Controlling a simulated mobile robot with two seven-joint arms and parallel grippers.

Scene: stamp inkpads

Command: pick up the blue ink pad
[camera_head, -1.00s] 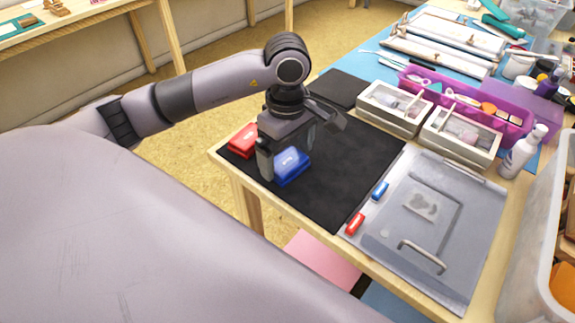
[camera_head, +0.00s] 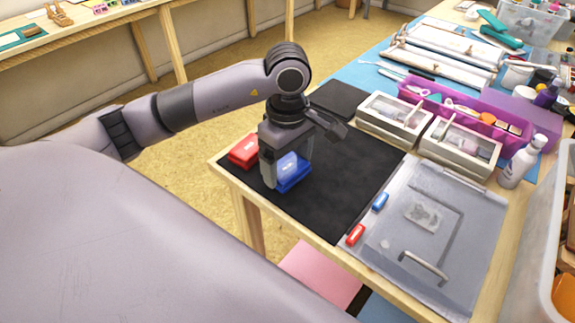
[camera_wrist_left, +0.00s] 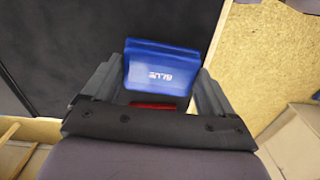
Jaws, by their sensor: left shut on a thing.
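The blue ink pad (camera_head: 291,172) is on the black mat (camera_head: 340,185) near the table's left corner in the head view. My left gripper (camera_head: 286,174) is shut on it, with a finger on either side. In the left wrist view the blue ink pad (camera_wrist_left: 160,72) sits between the two fingers, its BLUE label upside down. Whether its underside touches the mat is hard to tell. A red ink pad (camera_head: 244,151) lies just left of the gripper, and its edge shows in the left wrist view (camera_wrist_left: 158,105). My right gripper is not in view.
Two divided boxes (camera_head: 394,118), a purple caddy (camera_head: 470,105) and a white bottle (camera_head: 522,160) stand behind. The mat's front is clear.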

